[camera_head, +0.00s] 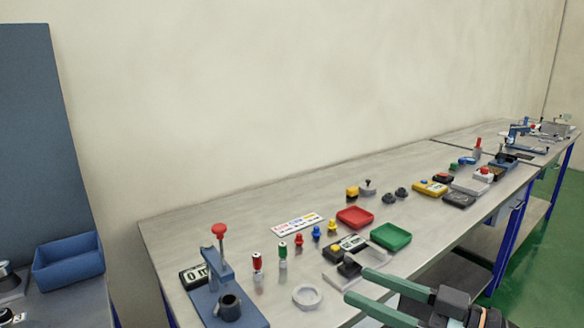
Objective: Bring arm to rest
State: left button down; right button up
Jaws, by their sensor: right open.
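My right gripper (357,285) comes in at the lower right with two green fingers pointing left. It is open, with a gap between the fingers and nothing seen held in it. In the picture it lies over the front edge of the grey workbench (180,225), close to a grey block device (348,268). I cannot tell its height above the bench. My left gripper is not in view.
A blue press with a red knob (219,230) stands at the bench's near left end. A white ring (307,296), small coloured cylinders, a red tray (355,217) and a green tray (391,236) lie near the gripper. A blue bin (68,264) is far left. Green floor is open at right.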

notch_tip(320, 180, down, 20)
jog(key=d+m+t+h+p, duration=0.2)
jog(key=d+m+h+p, duration=0.1)
jog(key=m+h, duration=0.35)
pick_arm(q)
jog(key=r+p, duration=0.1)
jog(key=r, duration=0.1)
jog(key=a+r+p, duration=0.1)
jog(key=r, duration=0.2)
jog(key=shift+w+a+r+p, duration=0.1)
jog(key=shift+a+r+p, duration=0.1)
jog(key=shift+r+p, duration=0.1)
pick_arm(e)
jog(key=s+d+f+m+g+h, duration=0.2)
jog(key=s+f+h, duration=0.3)
jog(key=s+f, duration=1)
notch_tip(320, 180, down, 2)
jog(key=shift+g+h, duration=0.35)
jog(key=shift+g, duration=0.25)
jog(key=shift+a, duration=0.1)
